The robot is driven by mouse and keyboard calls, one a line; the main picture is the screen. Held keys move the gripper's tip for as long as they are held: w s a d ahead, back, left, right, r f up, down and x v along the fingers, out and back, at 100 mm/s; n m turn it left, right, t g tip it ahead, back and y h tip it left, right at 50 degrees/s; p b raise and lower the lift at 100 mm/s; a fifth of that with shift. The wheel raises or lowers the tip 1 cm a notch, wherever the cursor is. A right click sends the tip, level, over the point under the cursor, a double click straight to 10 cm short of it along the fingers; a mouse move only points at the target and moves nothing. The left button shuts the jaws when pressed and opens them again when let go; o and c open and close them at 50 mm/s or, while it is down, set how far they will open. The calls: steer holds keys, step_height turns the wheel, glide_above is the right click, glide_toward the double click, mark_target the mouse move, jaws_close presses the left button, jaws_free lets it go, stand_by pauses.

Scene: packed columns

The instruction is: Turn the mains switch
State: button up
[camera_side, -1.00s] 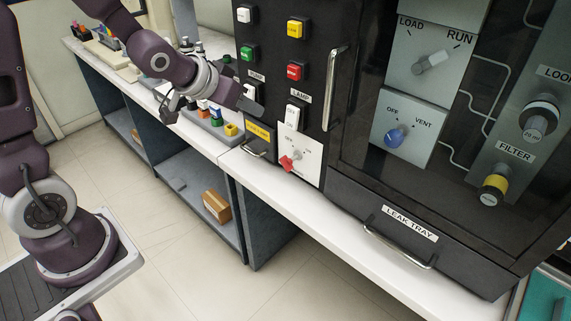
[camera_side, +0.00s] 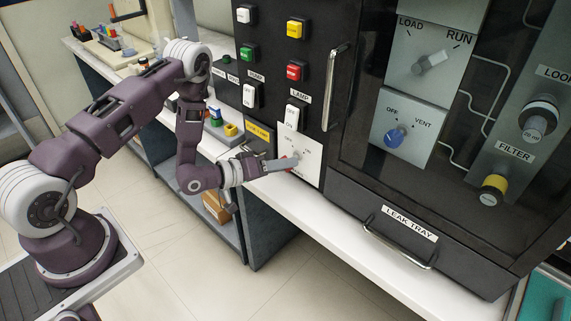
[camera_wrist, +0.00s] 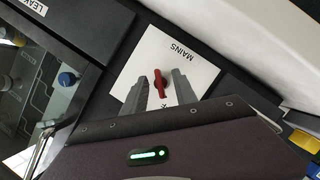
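The mains switch is a red knob on a white plate (camera_side: 312,163) low on the black panel. In the wrist view the red knob (camera_wrist: 159,84) stands between my two grey fingertips, on the white plate labelled MAINS (camera_wrist: 187,57). My gripper (camera_wrist: 159,78) is open, with one finger on each side of the knob. A gap shows on both sides, so it looks apart from the knob. In the side view my gripper (camera_side: 293,161) reaches in from the left at the plate and hides most of the knob.
The LEAK TRAY handle (camera_side: 398,250) is lower right. The white bench (camera_side: 290,203) runs below.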

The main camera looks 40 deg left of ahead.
steer(key=shift+w+d+f, duration=0.1)
steer(key=shift+w+d, duration=0.05)
steer(key=shift+w, duration=0.3)
steer(key=shift+c, duration=0.2)
jaws_close()
